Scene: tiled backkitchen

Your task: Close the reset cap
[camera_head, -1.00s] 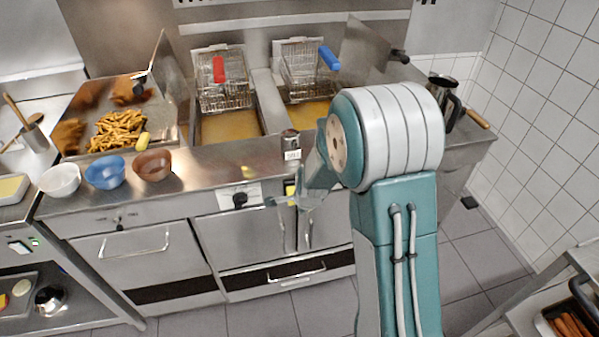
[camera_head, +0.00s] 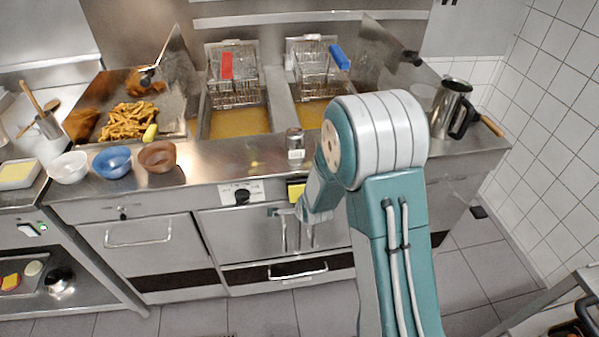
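The front panel of the fryer (camera_head: 222,222) carries a black knob (camera_head: 242,197) on a white label and, to its right, a yellow patch (camera_head: 297,190). I cannot make out for certain which part is the reset cap, or whether it is open. My gripper (camera_head: 279,212) is at the front panel, just below and left of the yellow patch and right of the black knob. My wrist partly covers the panel there. The fingers are too small and blurred to tell open from shut, or whether they touch the panel.
Above the panel stand a metal shaker (camera_head: 295,143), two fry baskets with a red handle (camera_head: 227,66) and a blue handle (camera_head: 340,57), and white (camera_head: 69,168), blue (camera_head: 112,163) and brown (camera_head: 157,157) bowls. A steel jug (camera_head: 452,108) stands right. Grey floor is clear below.

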